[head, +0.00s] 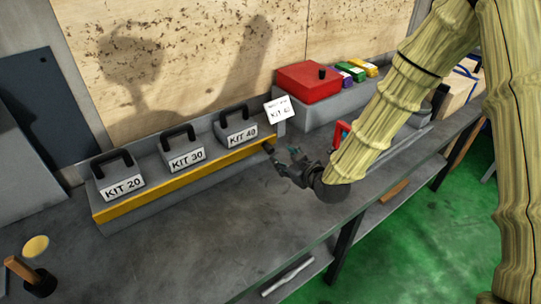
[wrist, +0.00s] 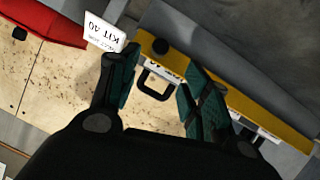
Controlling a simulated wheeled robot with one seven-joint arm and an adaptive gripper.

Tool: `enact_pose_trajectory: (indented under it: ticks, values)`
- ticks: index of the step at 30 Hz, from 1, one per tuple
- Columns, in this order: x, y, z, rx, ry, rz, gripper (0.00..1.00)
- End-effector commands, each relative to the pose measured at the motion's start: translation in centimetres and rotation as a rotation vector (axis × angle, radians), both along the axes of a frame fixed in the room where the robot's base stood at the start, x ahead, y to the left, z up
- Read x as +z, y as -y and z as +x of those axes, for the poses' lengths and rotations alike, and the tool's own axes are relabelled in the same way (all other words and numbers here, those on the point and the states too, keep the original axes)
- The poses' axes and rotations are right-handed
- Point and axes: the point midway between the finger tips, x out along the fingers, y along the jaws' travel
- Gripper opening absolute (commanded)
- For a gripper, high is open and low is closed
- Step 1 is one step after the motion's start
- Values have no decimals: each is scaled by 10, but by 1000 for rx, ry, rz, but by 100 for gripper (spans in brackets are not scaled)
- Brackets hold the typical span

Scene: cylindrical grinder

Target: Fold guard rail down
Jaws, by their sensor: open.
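The yellow guard rail (head: 185,180) runs along the front of the grey kit rack, across the lower fronts of the kit boxes. A black knob (head: 268,147) sits at its right end. In the wrist view the rail (wrist: 235,97) crosses diagonally, with the knob (wrist: 160,46) near its upper left end. My gripper (head: 287,161) is open and empty, just right of the knob in the head view. In the wrist view the knob shows beyond and between the spread fingers (wrist: 157,85). I see no contact with the rail.
Boxes KIT 20 (head: 119,180), KIT 30 (head: 182,153) and KIT 40 (head: 236,127) stand behind the rail. A white sign (head: 280,109) and a red box (head: 309,82) are at the rack's right. The grey bench top (head: 215,225) in front is mostly clear.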

Motion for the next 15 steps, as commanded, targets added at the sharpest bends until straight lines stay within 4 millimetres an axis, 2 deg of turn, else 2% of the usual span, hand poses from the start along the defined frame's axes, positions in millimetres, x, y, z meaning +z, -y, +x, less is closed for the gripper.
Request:
enact_pose_trajectory:
  ticks: [8,15]
  values:
    - [-7,-6,14,-2,0,0,47]
    - [-20,-22,43,-2,-1,0,47]
